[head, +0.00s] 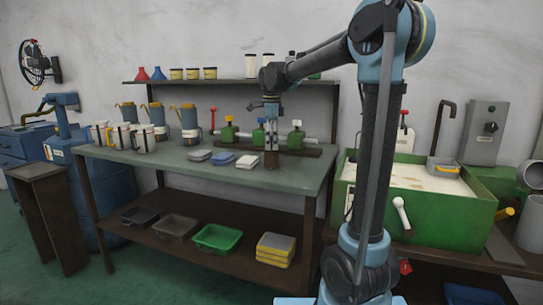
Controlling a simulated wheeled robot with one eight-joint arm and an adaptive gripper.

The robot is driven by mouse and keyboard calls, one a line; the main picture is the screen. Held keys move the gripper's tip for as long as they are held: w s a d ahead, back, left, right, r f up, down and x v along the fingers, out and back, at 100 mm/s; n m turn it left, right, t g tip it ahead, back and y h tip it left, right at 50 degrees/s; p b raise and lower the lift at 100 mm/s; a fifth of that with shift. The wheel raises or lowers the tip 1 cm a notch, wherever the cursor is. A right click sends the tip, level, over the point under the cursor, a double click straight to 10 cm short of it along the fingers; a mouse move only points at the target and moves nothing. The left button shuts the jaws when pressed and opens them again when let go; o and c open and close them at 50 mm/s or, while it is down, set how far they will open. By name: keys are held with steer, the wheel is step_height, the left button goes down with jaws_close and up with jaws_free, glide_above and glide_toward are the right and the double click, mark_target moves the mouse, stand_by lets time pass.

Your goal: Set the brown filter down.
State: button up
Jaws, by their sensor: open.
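A small brown piece (271,161), which looks like the brown filter, is on the grey-green workbench top (215,173), near its front right part. My gripper (271,149) points down directly above it, its fingertips at or close to the brown piece. My gripper is open. At this size I cannot tell whether the fingers still touch the brown piece. To its left, a grey pad (198,155), a blue pad (222,158) and a white pad (247,162) lie in a row on the bench.
Behind my gripper stands a pipe with green valves (296,138). Metal mugs (146,140) and blue-grey jugs (190,120) stand at the bench's left. A green basin (425,208) is to the right. Trays, including a green one (217,238), lie on the lower shelf.

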mark_target(271, 151)
steer(key=shift+f, duration=2.2)
steer(key=c, duration=1.4)
steer(key=shift+r, duration=0.1)
